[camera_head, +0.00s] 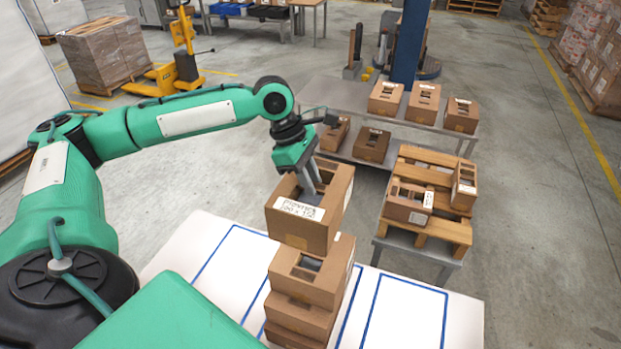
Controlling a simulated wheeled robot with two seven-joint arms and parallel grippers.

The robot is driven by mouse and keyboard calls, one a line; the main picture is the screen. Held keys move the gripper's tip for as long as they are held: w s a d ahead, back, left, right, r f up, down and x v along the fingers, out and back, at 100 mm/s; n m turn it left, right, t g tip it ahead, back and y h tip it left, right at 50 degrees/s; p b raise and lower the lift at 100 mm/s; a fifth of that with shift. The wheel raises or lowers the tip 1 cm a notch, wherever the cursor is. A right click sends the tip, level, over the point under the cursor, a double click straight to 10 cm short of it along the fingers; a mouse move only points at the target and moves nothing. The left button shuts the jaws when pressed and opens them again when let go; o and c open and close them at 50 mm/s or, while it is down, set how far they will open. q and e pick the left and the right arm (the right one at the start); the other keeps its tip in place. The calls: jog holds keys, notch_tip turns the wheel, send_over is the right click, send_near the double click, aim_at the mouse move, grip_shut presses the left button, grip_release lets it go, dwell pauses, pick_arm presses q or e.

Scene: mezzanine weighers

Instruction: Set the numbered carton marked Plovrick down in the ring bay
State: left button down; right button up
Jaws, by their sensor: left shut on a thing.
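The carton marked Plovrick (300,226) is an open brown box with a handwritten white label. My left gripper (316,183) reaches down into its open top and is shut on it. The carton is upright over a stack of brown cartons (305,303) on the white table. I cannot tell whether it touches the top of the stack. The white table (205,235) has several blue-outlined bays, including an empty one (405,315) at right. I cannot make out which bay is the ring bay. My right gripper is not in view.
A wooden pallet (445,230) with cartons (409,203) sits on a low metal stand right of the table. A grey bench (340,92) behind holds several cartons on two levels. A blue post (410,45) stands behind it. A yellow pallet truck (175,75) stands far left.

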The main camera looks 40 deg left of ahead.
pick_arm(q)
jog(key=shift+d+f, duration=0.1)
jog(key=shift+f, duration=0.7)
jog(key=shift+f, duration=0.15)
